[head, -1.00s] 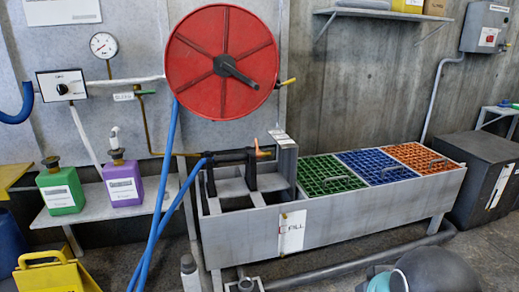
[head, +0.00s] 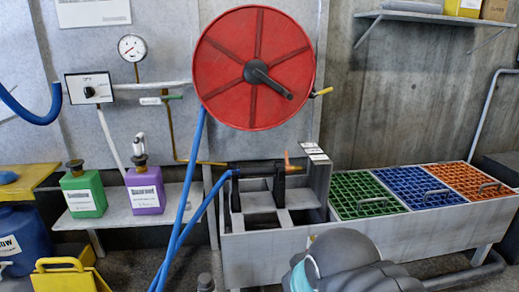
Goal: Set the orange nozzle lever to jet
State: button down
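The orange nozzle lever (head: 287,158) stands roughly upright, with a slight lean, near the right end of the dark nozzle (head: 260,169). The nozzle lies across dark upright supports at the left end of the grey trough (head: 360,232), with a blue hose (head: 187,241) running to its left end. Any setting marks by the lever are too small to read. My gripper is not in view. A dark rounded part of my arm with a teal band shows at the bottom, right of centre, below and in front of the trough, well apart from the lever.
A red hose reel (head: 225,70) hangs above the nozzle. Green (head: 368,194), blue (head: 405,186) and orange (head: 464,179) grates cover the trough's right part. A green jug (head: 84,196) and a purple jug (head: 145,190) stand on a left shelf. A yellow stand (head: 62,278) is at lower left.

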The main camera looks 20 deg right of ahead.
aim_at(288, 167)
jog(key=z, duration=0.1)
jog(key=i, duration=0.9)
jog(key=z, duration=0.5)
